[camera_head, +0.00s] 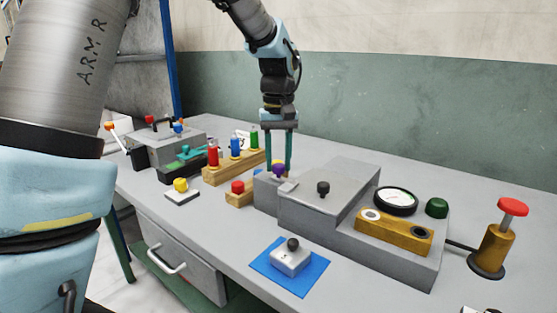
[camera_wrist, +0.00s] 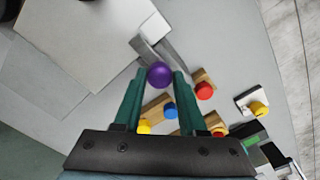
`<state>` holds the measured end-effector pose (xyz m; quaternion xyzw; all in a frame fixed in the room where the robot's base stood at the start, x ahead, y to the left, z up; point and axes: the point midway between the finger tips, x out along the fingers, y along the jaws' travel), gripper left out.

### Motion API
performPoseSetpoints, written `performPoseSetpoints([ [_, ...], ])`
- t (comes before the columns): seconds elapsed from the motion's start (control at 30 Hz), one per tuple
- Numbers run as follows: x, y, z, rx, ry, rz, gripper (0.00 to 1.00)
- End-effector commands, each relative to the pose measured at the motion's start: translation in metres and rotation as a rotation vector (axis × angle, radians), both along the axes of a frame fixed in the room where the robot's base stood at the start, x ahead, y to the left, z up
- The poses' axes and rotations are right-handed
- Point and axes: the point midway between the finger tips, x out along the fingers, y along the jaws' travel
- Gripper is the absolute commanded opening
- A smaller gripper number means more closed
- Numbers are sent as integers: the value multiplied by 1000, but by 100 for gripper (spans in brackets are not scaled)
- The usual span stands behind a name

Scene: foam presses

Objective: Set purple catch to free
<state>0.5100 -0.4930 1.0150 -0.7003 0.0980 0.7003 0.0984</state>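The purple catch shows as a round purple knob (camera_head: 279,170) on a small grey block (camera_head: 266,193) at the left end of the grey press (camera_head: 318,213). My gripper (camera_head: 279,168) is above that block, pointing down, with its two green fingers apart. In the wrist view the purple knob (camera_wrist: 160,74) lies between the fingertips (camera_wrist: 161,72), with little room on either side. The fingers do not look closed on it; whether either one touches it cannot be told. The knob's stem is hidden beneath it.
A red knob (camera_head: 237,187) on a wooden block stands close left of the catch. A wooden rack (camera_head: 222,173) with red, blue and green pegs is behind it. A black knob (camera_head: 323,188) stands on the press lid. A blue mat (camera_head: 275,275) lies in front.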

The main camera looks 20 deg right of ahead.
Motion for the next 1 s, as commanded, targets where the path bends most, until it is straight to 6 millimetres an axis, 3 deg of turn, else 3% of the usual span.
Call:
performPoseSetpoints([
  [0.03, 0, 0, 0, 0, 0, 0, 34],
  [0.33, 0, 0, 0, 0, 0, 0, 0],
  [1.0, 0, 0, 0, 0, 0, 0, 0],
])
